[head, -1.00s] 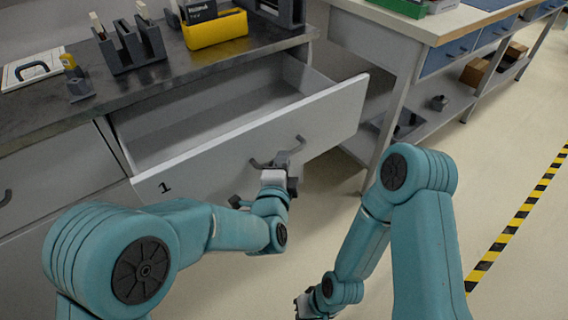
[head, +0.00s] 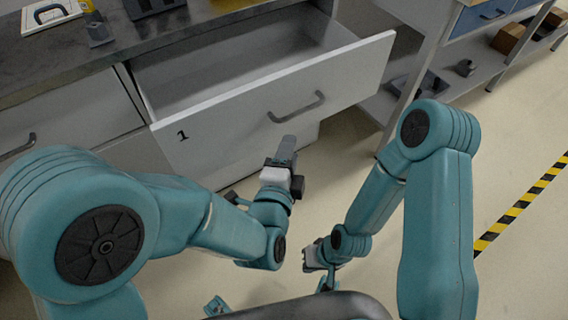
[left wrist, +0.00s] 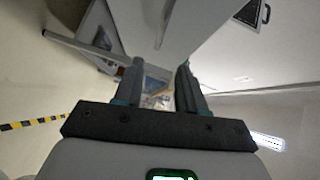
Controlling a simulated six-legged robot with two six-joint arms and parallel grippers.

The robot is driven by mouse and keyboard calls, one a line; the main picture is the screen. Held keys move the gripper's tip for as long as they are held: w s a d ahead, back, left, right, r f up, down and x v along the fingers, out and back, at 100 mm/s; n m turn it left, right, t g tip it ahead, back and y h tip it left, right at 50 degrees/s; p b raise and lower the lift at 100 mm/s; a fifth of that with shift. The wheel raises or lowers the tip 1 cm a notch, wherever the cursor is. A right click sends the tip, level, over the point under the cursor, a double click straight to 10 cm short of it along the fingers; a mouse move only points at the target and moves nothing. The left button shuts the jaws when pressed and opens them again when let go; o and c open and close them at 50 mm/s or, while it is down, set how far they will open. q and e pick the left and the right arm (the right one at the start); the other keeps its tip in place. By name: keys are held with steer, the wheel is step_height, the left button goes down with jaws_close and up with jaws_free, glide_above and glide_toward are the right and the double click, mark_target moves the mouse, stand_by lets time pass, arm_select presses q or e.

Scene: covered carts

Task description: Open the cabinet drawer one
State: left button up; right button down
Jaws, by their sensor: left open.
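The cabinet drawer marked 1 (head: 235,118) stands pulled out from under the dark worktop, and its empty inside shows. Its grey bar handle (head: 297,108) is on the white front, with nothing holding it. My left gripper (head: 287,150) is just below and in front of the handle, apart from it. In the left wrist view its two fingers (left wrist: 158,88) stand apart with nothing between them. My right gripper (head: 312,256) hangs low over the floor, right of the left one; its fingers are too small to read.
The dark worktop (head: 165,38) carries a white board and dark holders. A second closed drawer (head: 75,118) is at the left. A bench with a lower shelf (head: 475,82) stands at the right. The floor is clear up to a yellow-black strip (head: 515,210).

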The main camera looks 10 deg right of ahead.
arm_select(q)
steer(key=v, duration=0.4)
steer(key=shift+s+a, duration=0.1)
stand_by(0.3)
